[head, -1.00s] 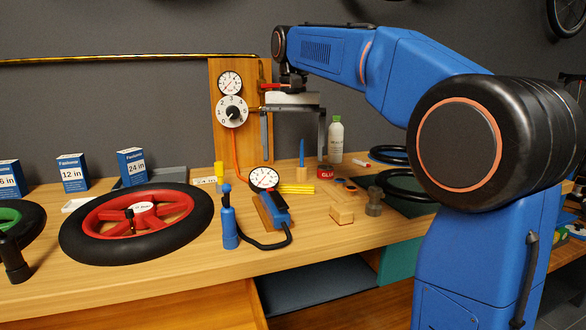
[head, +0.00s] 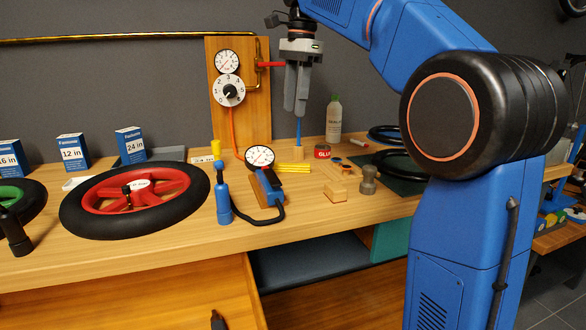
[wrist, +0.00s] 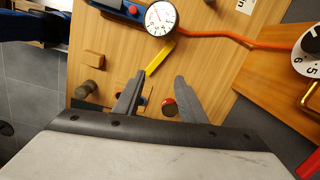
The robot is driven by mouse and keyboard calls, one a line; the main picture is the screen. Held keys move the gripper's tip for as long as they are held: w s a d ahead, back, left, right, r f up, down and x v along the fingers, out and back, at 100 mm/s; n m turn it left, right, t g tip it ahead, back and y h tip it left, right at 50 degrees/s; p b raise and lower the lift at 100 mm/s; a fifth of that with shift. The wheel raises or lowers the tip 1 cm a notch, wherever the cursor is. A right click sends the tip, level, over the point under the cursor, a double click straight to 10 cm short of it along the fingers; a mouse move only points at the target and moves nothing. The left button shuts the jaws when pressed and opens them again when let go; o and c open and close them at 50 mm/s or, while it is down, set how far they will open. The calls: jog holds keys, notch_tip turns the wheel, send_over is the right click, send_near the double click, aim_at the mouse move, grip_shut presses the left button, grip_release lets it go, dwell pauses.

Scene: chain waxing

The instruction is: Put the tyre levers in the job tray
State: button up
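The yellow tyre levers (head: 294,168) lie side by side on the bench, right of the round pressure gauge. They also show in the wrist view as a yellow strip (wrist: 160,56) just beyond my fingertips. My gripper (head: 296,112) points down above the bench, near the upright blue stick (head: 298,134), and is apart from the levers. In the wrist view my gripper (wrist: 160,76) has its two fingers apart with nothing held between them. A grey tray (head: 165,155), likely the job tray, sits at the back left behind the red wheel, partly hidden.
The red wheel with black tyre (head: 135,195) fills the left of the bench. The front bench strip is clear.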

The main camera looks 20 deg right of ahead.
jog(key=r+m, duration=0.2)
jog(key=m, duration=0.4)
send_over(289, 164)
jog(key=shift+m, duration=0.3)
jog(key=f, duration=1.2)
jog(key=shift+d, duration=0.4)
jog(key=shift+a+f, duration=0.2)
jog(key=shift+f, duration=2.55)
grip_shut()
